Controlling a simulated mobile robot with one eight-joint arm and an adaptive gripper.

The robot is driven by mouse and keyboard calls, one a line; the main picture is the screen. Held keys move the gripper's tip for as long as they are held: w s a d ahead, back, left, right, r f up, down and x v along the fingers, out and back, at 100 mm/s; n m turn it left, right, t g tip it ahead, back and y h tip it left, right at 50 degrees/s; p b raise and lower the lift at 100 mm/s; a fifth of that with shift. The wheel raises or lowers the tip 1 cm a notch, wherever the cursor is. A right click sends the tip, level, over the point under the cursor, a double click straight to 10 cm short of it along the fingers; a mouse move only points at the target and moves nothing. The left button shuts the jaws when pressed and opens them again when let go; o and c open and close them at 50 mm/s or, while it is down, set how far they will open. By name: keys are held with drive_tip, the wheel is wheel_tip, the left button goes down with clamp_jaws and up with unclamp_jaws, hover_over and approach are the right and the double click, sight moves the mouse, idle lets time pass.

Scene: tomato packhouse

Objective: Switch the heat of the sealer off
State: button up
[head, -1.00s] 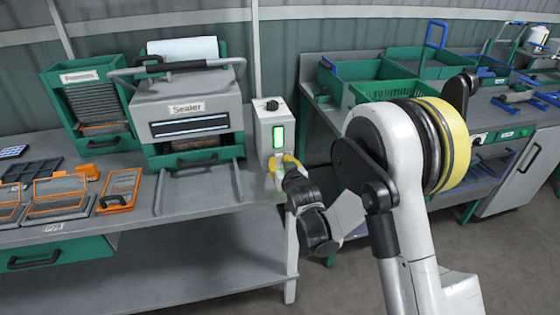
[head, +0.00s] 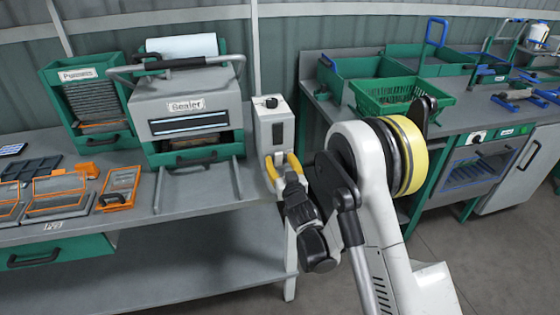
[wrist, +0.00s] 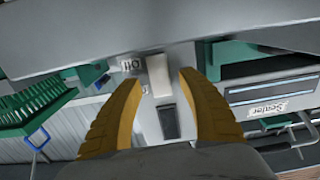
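The sealer (head: 188,117) stands on the bench with its label facing me. Its grey control box (head: 262,128) is at its right, with a black knob on top. The box's indicator window (head: 278,132) is dark; it also shows in the wrist view (wrist: 168,122). My gripper (head: 281,159) is at the lower front of the box, its yellow fingers apart. In the wrist view a pale switch block (wrist: 158,75) sits between the fingers, with gaps beside it, next to an "Off" label (wrist: 131,65). Whether a finger touches it I cannot tell.
A green slotted bin (head: 92,97) stands left of the sealer. Orange-framed trays (head: 121,186) lie on the bench in front of it. Green crates (head: 360,80) stand on the right bench. The bench tray strip before the sealer is clear.

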sight(279, 130)
wheel_tip(279, 130, up, 10)
idle(0.6)
drive_tip(key=shift+d+r, duration=0.1)
drive_tip(key=shift+d, duration=0.05)
drive_tip(key=s+d+r+m+g+h, duration=0.1)
drive_tip(key=s+d+r+g+h, duration=0.15)
drive_tip(key=s+d, duration=0.55)
drive_tip(key=s+d+r+m+g+h, duration=0.2)
drive_tip(key=s+d+r, duration=0.2)
drive_tip(key=s+d, duration=0.35)
drive_tip(key=s+d+f+g, duration=0.1)
drive_tip(key=s+d+f, duration=0.1)
drive_tip(key=s, duration=0.5)
drive_tip(key=s+d+f+g, duration=0.1)
drive_tip(key=s+f+g, duration=0.1)
drive_tip(key=s, duration=0.6)
drive_tip(key=s+d+f+g, duration=0.2)
drive_tip(key=s, duration=0.6)
drive_tip(key=shift+s+d, duration=0.15)
drive_tip(key=shift+d, duration=0.2)
